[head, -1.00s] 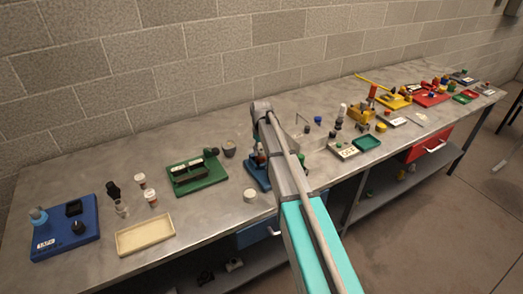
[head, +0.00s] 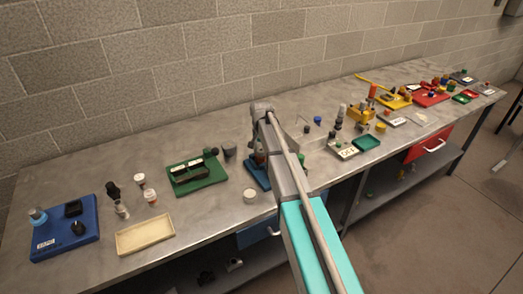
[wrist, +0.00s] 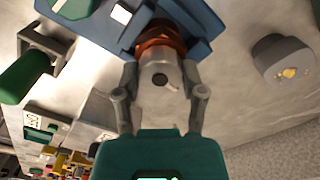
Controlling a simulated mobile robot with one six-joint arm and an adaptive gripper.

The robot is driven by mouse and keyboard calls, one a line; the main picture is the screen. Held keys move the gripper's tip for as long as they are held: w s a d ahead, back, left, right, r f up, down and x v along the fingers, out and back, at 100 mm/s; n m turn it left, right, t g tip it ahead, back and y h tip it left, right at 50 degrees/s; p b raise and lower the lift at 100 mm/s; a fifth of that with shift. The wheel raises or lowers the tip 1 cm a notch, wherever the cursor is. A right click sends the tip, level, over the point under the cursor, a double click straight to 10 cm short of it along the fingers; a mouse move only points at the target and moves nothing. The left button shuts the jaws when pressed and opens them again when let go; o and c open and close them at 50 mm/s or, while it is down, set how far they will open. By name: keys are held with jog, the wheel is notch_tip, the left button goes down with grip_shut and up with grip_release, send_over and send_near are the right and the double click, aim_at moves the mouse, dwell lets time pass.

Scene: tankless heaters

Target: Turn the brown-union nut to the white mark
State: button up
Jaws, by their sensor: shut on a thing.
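The brown union (wrist: 160,38) stands on a blue base (wrist: 200,12) in the wrist view, with a grey cylindrical nut part (wrist: 158,78) in front of it that has a dark round hole. My gripper (wrist: 160,90) has a finger on each side of this grey part and is shut on it. A small white square (wrist: 121,13) shows on the blue base, left of the union; I cannot tell if it is the white mark. In the head view my arm hides most of the blue base (head: 256,176) and the gripper.
A grey block with a yellowish centre (wrist: 283,58) is right of the gripper in the wrist view. In the head view, a green board (head: 198,180), a cream tray (head: 145,236) and a white round piece (head: 250,196) lie left of my arm. Bare bench lies between them.

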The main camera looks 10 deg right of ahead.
jog(key=shift+m, duration=0.3)
jog(key=o, duration=1.2)
jog(key=shift+c, duration=0.2)
jog(key=shift+n, duration=0.6)
